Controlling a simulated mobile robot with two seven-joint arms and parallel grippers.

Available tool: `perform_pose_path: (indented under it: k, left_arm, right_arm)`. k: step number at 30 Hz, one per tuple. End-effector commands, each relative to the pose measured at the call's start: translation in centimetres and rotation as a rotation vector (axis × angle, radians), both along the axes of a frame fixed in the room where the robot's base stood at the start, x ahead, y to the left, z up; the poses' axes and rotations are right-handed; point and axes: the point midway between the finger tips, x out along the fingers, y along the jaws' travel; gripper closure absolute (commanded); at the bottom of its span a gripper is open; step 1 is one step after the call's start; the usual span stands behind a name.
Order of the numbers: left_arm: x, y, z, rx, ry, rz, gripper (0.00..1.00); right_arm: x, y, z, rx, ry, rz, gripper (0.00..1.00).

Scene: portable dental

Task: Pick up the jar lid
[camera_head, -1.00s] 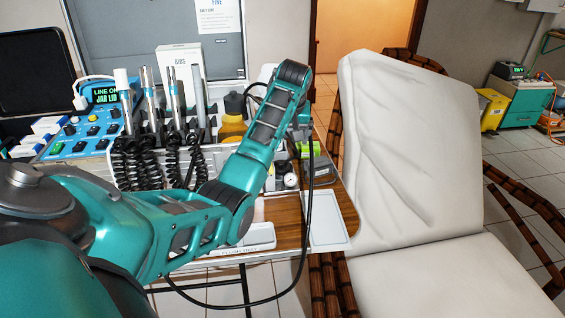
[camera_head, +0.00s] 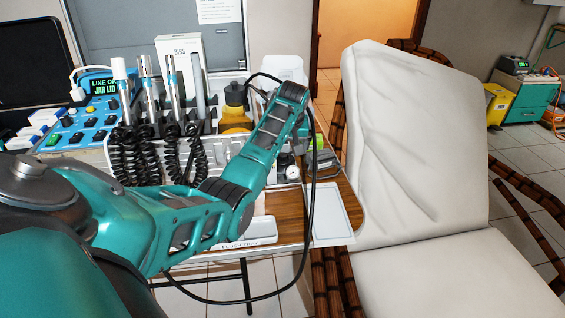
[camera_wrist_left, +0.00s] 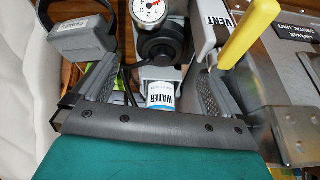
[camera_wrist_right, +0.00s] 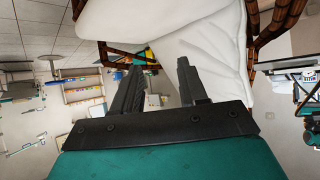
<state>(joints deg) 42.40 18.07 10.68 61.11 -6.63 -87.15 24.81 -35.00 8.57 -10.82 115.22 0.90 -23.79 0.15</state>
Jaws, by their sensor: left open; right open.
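A yellow bottle with a dark cap (camera_head: 236,95) stands behind my left arm. My left gripper (camera_wrist_left: 158,62) is open, its fingers spread on either side of a white container labelled WATER (camera_wrist_left: 160,95) and a dark knob with a round gauge (camera_wrist_left: 150,10). I cannot tell whether it touches them. In the head view the left gripper is mostly hidden behind my wrist. My right gripper (camera_wrist_right: 160,66) is open and empty, away from the table.
Several handpieces with black coiled cords (camera_head: 172,85) stand left of my arm. A blue control panel (camera_head: 85,130) is further left. A white tray (camera_head: 328,215) lies at the table's right edge, beside a white padded chair (camera_head: 410,140). A yellow handle (camera_wrist_left: 250,32) rises near the left gripper's right finger.

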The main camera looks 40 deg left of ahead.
Motion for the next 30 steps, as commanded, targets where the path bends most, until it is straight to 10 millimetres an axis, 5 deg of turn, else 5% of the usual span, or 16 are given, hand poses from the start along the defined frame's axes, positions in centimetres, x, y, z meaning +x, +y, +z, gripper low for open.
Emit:
perform_pose_path:
  k: [9,20,30]
  left_arm:
    - [1.0,1.3,-4.3,-0.001,0.001,0.000,0.00]
    - [1.2,1.6,-4.9,0.000,0.000,-0.001,0.00]
    - [1.2,1.6,-4.9,0.000,0.000,-0.001,0.33]
  right_arm:
    - [0.4,0.6,-0.8,0.010,-0.005,0.012,0.57]
    - [0.7,1.1,-0.4,0.018,-0.012,0.021,0.57]
    - [0.7,0.9,-0.4,0.017,-0.010,0.014,0.57]
